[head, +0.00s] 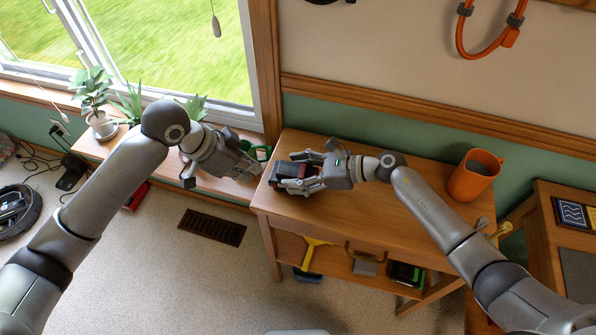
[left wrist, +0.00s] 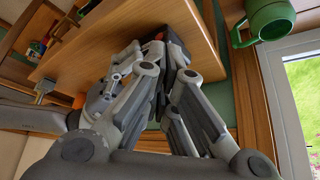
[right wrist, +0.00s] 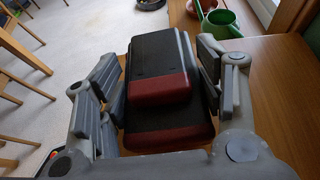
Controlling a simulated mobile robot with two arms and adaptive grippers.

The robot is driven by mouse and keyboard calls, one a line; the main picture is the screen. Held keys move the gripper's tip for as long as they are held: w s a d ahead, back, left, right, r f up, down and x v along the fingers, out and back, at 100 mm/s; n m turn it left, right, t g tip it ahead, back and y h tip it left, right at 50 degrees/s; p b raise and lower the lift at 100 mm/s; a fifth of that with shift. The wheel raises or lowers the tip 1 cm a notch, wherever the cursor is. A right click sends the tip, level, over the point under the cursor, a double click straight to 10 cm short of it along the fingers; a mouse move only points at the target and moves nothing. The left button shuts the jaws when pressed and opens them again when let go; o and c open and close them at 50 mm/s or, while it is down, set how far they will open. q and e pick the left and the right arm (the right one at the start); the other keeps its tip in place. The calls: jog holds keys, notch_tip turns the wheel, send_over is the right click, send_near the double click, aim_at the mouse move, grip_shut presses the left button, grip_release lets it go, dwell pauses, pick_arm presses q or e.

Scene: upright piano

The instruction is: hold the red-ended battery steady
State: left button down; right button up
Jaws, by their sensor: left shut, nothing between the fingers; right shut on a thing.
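The red-ended battery (head: 286,171), a dark stepped block, lies at the left end of the wooden table in the head view. In the right wrist view the battery (right wrist: 160,62) shows its dark red end facing my wrist. My right gripper (head: 292,172) is shut on the battery, with one finger along each side. My left gripper (head: 259,168) is shut and empty, just left of the battery near the table's left edge. In the left wrist view its fingers hide most of what lies ahead; whether it touches the battery is unclear.
An orange container (head: 474,176) stands at the table's right end. The tabletop between my right gripper and the orange container is mostly clear.

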aim_at(273, 185)
dwell(0.5)
pick_arm(q)
jog(key=s+d+f+m+t+h, duration=0.2)
jog(key=s+f+m+t, duration=0.3)
jog(key=s+f+m, duration=0.4)
jog(key=s+m+h, duration=0.1)
jog(key=s+m, duration=0.1)
jog(key=m, duration=0.2)
jog(key=shift+d+f+m, duration=0.25)
jog(key=shift+f+m, duration=0.05)
jog(key=shift+m, duration=0.1)
jog(key=shift+w+d, duration=0.35)
jog(key=shift+w, duration=1.05)
jog(key=shift+w+d, duration=0.35)
jog(key=shift+w, duration=1.1)
jog(key=shift+w+d, duration=0.35)
jog(key=shift+w, duration=1.05)
jog(key=shift+w, duration=0.1)
jog(key=shift+w+d, duration=0.1)
jog(key=shift+w, duration=0.2)
